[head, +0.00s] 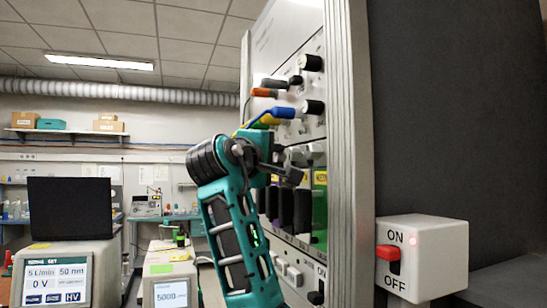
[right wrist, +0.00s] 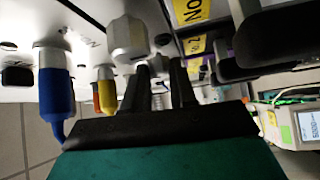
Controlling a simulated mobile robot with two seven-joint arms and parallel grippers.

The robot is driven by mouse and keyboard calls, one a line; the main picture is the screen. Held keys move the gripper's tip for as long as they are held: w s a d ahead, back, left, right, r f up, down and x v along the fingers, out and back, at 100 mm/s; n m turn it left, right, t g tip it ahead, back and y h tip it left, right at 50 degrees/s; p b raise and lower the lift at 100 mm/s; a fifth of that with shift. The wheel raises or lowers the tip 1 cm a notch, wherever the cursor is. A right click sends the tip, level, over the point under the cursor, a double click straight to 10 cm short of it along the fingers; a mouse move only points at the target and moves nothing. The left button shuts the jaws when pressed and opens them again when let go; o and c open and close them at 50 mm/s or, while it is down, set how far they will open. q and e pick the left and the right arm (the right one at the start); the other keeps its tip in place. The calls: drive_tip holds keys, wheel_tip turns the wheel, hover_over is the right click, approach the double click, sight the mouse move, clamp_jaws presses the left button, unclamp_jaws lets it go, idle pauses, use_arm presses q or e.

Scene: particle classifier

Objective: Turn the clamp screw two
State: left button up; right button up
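A silver-grey faceted knob (right wrist: 127,40), which looks like a clamp screw, stands out from the white instrument panel in the right wrist view. In the head view grey knobs (head: 315,150) show on the panel close to my right gripper (head: 287,173). In the right wrist view my right gripper (right wrist: 162,72) has its two dark fingers apart, with a gap between them. The left finger overlaps the lower edge of the silver knob; I cannot tell if it touches. A yellow "No 2" label (right wrist: 195,46) is right of the fingers. My left gripper is out of view.
A blue plug with cable (right wrist: 54,95) and a yellow plug (right wrist: 106,92) stick out left of the fingers. Black knobs (head: 311,63) sit higher on the panel. Dark modules (head: 302,210) project below the gripper. An ON/OFF switch box (head: 432,255) is at right.

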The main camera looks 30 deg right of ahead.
clamp_jaws()
drive_tip(key=shift+n+y, duration=0.5)
drive_tip(key=shift+y, duration=0.1)
drive_tip(key=o, duration=0.5)
unclamp_jaws()
drive_tip(key=shift+r, duration=0.1)
drive_tip(key=shift+o, duration=0.2)
drive_tip(key=b+v, duration=0.2)
drive_tip(key=v, duration=1.1)
drive_tip(key=shift+w, duration=0.15)
